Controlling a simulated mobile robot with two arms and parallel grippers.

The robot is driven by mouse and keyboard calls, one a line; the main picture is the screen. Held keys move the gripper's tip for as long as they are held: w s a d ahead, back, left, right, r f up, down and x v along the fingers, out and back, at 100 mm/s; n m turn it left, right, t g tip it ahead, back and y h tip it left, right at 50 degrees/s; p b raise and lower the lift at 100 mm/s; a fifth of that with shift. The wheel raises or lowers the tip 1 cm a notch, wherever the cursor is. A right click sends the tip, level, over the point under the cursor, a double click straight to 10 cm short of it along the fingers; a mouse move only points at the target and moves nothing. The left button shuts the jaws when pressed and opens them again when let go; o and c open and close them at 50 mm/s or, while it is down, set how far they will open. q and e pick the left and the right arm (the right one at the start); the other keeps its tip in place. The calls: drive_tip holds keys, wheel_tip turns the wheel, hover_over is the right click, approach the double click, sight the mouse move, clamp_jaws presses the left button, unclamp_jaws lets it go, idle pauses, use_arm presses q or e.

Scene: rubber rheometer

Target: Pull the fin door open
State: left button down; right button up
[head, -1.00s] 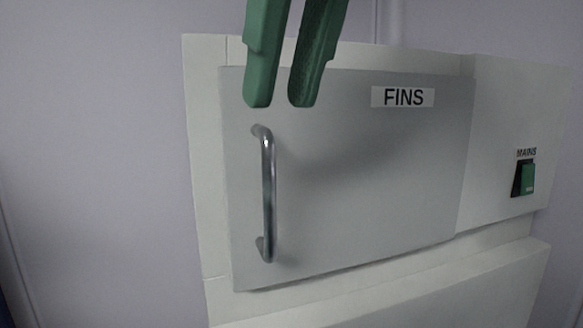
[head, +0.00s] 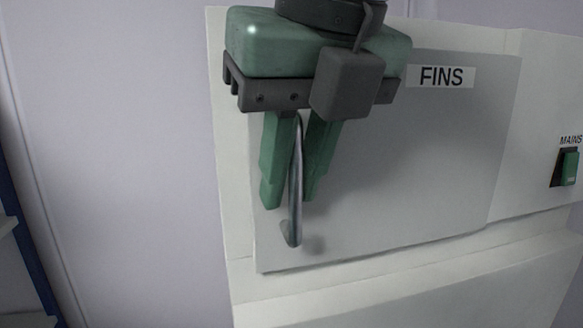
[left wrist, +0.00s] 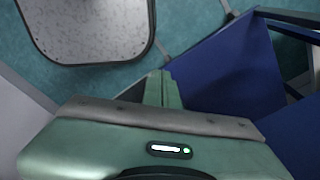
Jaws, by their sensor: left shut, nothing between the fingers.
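The fin door (head: 410,170) is a grey panel labelled FINS on the front of a white cabinet, and it looks closed. Its upright metal bar handle (head: 296,205) is near the door's left edge. My right gripper (head: 291,200) hangs over the handle from above, with one green finger on each side of the bar. The fingers stand apart, with gaps to the bar. In the left wrist view my left gripper (left wrist: 162,88) is shut and empty, away from the door.
A green MAINS switch (head: 569,168) is on the cabinet (head: 540,90) to the right of the door. A blue frame (head: 28,220) stands at the far left. The left wrist view shows a blue panel (left wrist: 225,70) and a speckled, dark-rimmed panel (left wrist: 90,25).

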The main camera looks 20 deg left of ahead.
drive_tip(key=shift+s, duration=0.2)
drive_tip(key=shift+w+a+f, duration=0.1)
drive_tip(key=shift+w+a, duration=0.05)
drive_tip(key=shift+w, duration=0.15)
clamp_jaws()
use_arm(q)
drive_tip(key=s, duration=0.2)
drive_tip(key=shift+s+f, duration=0.1)
drive_tip(key=shift+s, duration=0.2)
use_arm(e)
drive_tip(key=shift+s, duration=0.1)
use_arm(q)
drive_tip(key=shift+w, duration=0.4)
use_arm(e)
drive_tip(key=shift+r, duration=0.25)
